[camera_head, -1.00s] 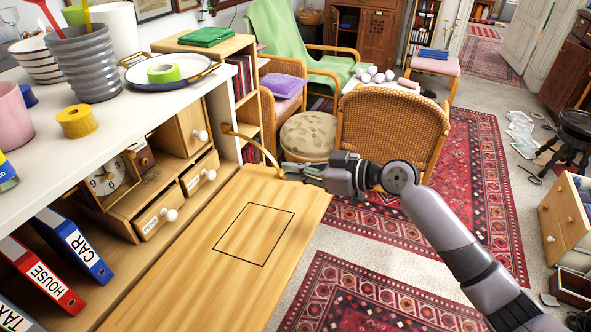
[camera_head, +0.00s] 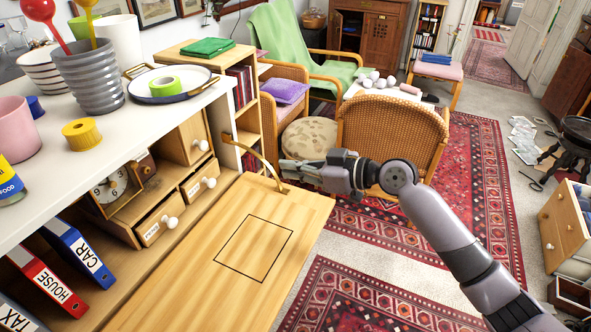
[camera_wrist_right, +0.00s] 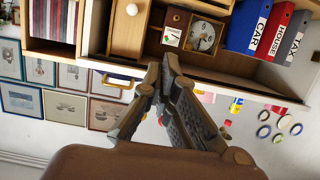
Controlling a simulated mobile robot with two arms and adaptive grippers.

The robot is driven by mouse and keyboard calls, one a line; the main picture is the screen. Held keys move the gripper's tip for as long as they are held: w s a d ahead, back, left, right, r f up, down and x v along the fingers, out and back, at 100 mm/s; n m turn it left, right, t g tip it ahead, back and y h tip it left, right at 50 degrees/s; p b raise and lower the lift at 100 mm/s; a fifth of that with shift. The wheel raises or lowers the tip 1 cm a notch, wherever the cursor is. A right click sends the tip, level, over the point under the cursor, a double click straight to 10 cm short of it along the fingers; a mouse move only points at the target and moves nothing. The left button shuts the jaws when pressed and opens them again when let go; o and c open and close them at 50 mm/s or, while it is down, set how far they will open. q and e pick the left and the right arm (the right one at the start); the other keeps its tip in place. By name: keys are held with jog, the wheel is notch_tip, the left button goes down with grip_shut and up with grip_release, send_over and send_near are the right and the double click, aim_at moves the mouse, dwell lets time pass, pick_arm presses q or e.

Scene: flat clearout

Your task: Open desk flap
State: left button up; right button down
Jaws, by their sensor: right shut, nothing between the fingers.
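The wooden desk flap (camera_head: 190,290) lies lowered and roughly level in front of the desk (camera_head: 140,230), with a black square outline on its top. A curved brass stay (camera_head: 258,155) runs from the desk's side to the flap's far end. My right gripper (camera_head: 283,171) is at the flap's far edge by the lower end of the stay. It is shut and empty; its closed fingers (camera_wrist_right: 168,95) also show in the right wrist view. I cannot tell whether it touches the flap or stay. My left gripper is not in view.
Inside the desk are small drawers (camera_head: 160,220), a clock (camera_head: 112,188) and binders (camera_head: 78,252). Cups and a pan (camera_head: 172,85) stand on the shelf above. A wicker chair (camera_head: 390,135) stands beyond the flap; a red rug (camera_head: 370,295) lies on the floor right of it.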

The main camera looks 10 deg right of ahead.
jog(key=s+d+f+b, duration=0.3)
jog(key=s+d+f, duration=0.1)
jog(key=d, duration=0.3)
jog(key=shift+s, duration=0.6)
jog(key=shift+d, duration=0.1)
